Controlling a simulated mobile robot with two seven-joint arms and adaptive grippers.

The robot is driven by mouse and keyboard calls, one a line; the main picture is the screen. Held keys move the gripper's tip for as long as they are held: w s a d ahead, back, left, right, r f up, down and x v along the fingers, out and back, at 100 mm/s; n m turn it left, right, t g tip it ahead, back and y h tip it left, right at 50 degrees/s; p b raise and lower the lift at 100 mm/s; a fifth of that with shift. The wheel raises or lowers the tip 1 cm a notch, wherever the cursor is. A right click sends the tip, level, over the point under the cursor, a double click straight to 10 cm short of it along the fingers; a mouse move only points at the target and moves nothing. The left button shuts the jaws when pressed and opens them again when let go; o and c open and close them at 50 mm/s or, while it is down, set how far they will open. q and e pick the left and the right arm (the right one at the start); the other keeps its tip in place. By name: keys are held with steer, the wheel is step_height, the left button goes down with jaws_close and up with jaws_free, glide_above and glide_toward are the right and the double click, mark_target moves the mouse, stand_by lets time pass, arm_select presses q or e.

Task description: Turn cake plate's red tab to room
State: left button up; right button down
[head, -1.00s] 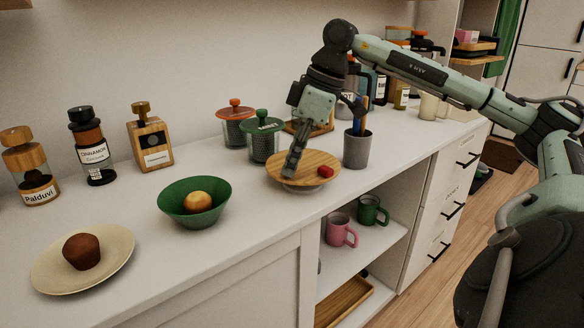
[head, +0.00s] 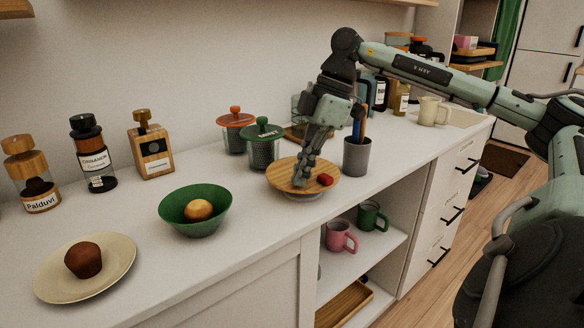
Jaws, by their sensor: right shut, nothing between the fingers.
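The cake plate (head: 328,190) is a round wooden disc on a short grey foot, standing on the white counter. Its red tab (head: 325,179) sits on the disc's right front part, facing the counter's front edge and slightly right. My right gripper (head: 301,182) points down over the left front part of the disc, left of the tab. Its fingers are shut and empty, and their tips look to be at the disc's surface; I cannot tell if they touch. My left gripper is out of view.
A grey pen cup (head: 357,156) stands close to the right of the plate. Two lidded jars, one orange-topped (head: 235,131) and one green-topped (head: 263,147), stand behind left. A green bowl (head: 180,220) holds a bun to the left. An open shelf with mugs lies below.

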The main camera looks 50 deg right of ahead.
mark_target(312, 188)
steer(key=shift+s+d, duration=0.3)
steer(key=shift+d, duration=0.05)
steer(key=shift+s+d+n, duration=0.25)
steer(key=shift+n, duration=0.45)
steer(key=shift+s+d, duration=0.25)
steer(key=shift+d, duration=0.1)
steer(key=shift+s+d, duration=0.1)
steer(key=shift+d, duration=0.1)
steer(key=shift+s+d, duration=0.1)
steer(key=shift+d, duration=0.1)
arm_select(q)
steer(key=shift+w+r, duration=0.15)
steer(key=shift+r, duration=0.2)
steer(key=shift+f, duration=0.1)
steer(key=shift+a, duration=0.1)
